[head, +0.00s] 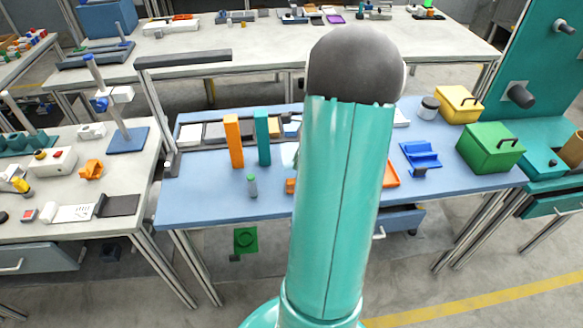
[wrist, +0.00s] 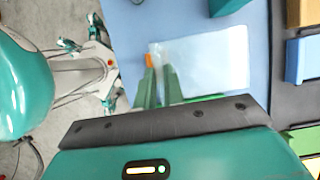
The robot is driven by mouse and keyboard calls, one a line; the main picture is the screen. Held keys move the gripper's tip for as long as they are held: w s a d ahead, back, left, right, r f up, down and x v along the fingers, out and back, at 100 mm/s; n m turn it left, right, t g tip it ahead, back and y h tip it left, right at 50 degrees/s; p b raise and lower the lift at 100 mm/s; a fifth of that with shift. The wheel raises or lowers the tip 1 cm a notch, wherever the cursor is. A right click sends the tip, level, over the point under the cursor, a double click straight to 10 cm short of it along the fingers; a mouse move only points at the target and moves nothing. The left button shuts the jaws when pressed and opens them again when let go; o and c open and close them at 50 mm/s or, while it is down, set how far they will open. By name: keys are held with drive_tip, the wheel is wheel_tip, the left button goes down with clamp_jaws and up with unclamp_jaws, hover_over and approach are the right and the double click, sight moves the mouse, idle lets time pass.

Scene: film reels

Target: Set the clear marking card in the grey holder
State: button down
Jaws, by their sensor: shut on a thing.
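The clear marking card (wrist: 212,62) shows in the wrist view as a pale, see-through rectangle over the blue tabletop. My gripper (wrist: 159,71) has its two green fingers at the card's left end and is shut on it. Most of the card extends to the right of the fingers. In the head view my own arm covers the gripper and most or all of the card. I cannot pick out the grey holder for certain in either view.
On the blue table (head: 205,195) stand an orange block (head: 233,141), a teal block (head: 262,138) and a small grey bottle (head: 252,187). A blue stand (head: 420,155), a green box (head: 491,147) and a yellow box (head: 459,104) are at the right.

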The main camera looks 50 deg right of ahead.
drive_tip(key=w+f, duration=0.1)
drive_tip(key=f, duration=0.1)
drive_tip(key=w+d+f, duration=0.1)
drive_tip(key=w+f, duration=0.1)
drive_tip(key=shift+w+f, duration=0.1)
drive_tip(key=shift+w, duration=0.05)
drive_tip(key=shift+w+f, duration=0.15)
drive_tip(key=shift+f, duration=0.7)
drive_tip(key=shift+w+f, duration=0.1)
drive_tip(key=shift+f, duration=0.75)
drive_tip(key=shift+f, duration=0.1)
drive_tip(key=c, duration=1.8)
unclamp_jaws()
drive_tip(key=v, duration=1.2)
drive_tip(key=shift+w, duration=0.15)
